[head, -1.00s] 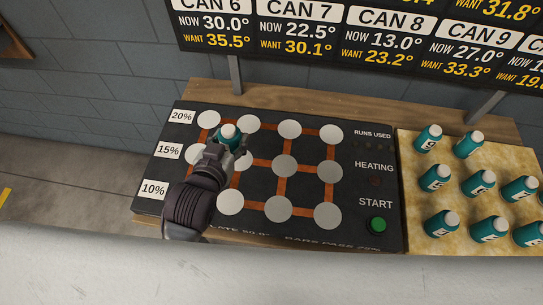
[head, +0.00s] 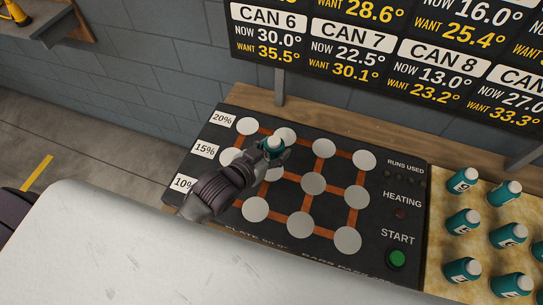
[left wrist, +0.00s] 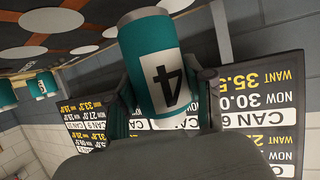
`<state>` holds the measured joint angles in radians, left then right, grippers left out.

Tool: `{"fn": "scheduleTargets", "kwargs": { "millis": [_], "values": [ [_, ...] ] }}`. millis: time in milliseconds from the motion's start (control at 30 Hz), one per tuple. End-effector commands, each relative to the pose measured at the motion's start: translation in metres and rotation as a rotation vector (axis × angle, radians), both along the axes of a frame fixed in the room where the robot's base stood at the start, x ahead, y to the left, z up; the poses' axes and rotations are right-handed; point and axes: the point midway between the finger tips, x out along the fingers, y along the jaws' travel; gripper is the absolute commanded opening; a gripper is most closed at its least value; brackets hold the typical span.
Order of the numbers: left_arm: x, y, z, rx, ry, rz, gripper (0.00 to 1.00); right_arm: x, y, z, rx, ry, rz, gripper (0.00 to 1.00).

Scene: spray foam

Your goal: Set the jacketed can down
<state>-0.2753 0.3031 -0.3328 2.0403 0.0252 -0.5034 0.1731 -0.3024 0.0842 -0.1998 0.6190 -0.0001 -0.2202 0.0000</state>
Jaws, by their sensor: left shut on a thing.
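A teal-jacketed can with a white cap (head: 274,142) is held in my left gripper (head: 270,153) over the upper left part of the dark heating plate (head: 330,215). In the left wrist view the can (left wrist: 158,60) appears upside down, with a black 4 on a white label. The fingers of my left gripper (left wrist: 163,88) close on it from both sides. The can looks upright in the head view; I cannot tell whether its base touches the plate. The gripper and can hide part of the plate's discs. My right gripper is not in view.
The plate has several pale round discs (head: 313,183) joined by orange bars, and a green START button (head: 397,258). Several teal cans (head: 462,222) stand on a yellowish board (head: 440,200) at right. A temperature sign (head: 365,45) hangs behind.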

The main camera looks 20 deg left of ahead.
Motion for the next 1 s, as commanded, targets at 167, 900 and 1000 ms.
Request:
{"fn": "scheduleTargets", "kwargs": {
  "millis": [167,900,1000],
  "values": [
    [-0.005,0.006,-0.01,0.0,0.0,0.001,0.11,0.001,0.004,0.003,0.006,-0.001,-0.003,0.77],
    [-0.005,0.006,-0.046,0.0,-0.002,-0.001,0.7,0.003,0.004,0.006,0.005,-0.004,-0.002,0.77],
    [-0.005,0.006,-0.046,0.0,-0.002,-0.001,0.77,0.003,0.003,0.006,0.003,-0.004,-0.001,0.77]
  ]
}}
